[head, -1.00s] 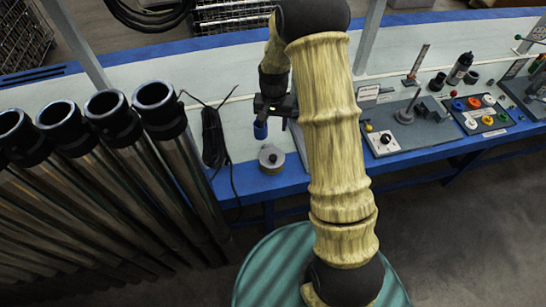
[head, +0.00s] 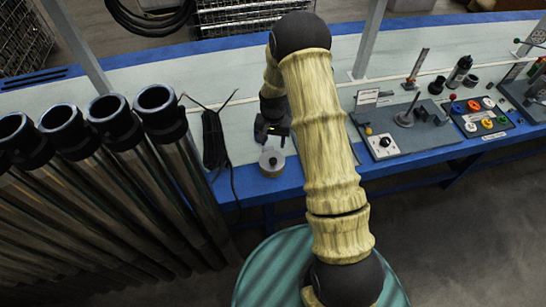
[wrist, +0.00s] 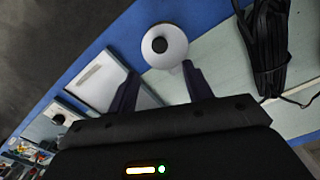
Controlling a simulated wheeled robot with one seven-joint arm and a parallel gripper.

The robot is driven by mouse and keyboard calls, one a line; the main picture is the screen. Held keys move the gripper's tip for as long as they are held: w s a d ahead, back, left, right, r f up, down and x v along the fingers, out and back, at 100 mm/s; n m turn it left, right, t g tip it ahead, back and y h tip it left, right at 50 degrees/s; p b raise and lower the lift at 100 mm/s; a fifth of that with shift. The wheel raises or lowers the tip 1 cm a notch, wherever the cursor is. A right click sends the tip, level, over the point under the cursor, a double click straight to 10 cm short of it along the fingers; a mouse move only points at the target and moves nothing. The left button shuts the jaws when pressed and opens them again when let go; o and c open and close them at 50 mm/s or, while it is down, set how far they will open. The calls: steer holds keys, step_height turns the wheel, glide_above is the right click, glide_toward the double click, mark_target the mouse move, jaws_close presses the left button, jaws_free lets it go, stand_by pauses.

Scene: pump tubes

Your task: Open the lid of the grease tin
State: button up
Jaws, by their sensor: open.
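The grease tin (head: 271,162) is a small round grey tin with a dark knob on its lid. It stands on the blue front strip of the bench, and the lid looks shut. In the wrist view the tin (wrist: 165,40) lies just past my fingertips, roughly centred between them, with its black knob facing me. My gripper (wrist: 160,70) is open and empty, with one dark finger on each side. In the head view my gripper (head: 271,132) is just behind and above the tin; its fingers are mostly hidden there.
A coiled black cable (head: 213,140) lies left of the tin. Several long steel tubes (head: 160,110) with dark ends lean at the left. A grey panel (head: 405,122) with a knob box (head: 385,144) sits to the right. A bench upright (head: 368,40) stands behind my arm.

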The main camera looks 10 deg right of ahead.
mark_target(273, 160)
step_height(273, 160, down, 11)
steer(key=shift+r+p, duration=0.2)
steer(key=shift+p, duration=0.3)
jaws_close()
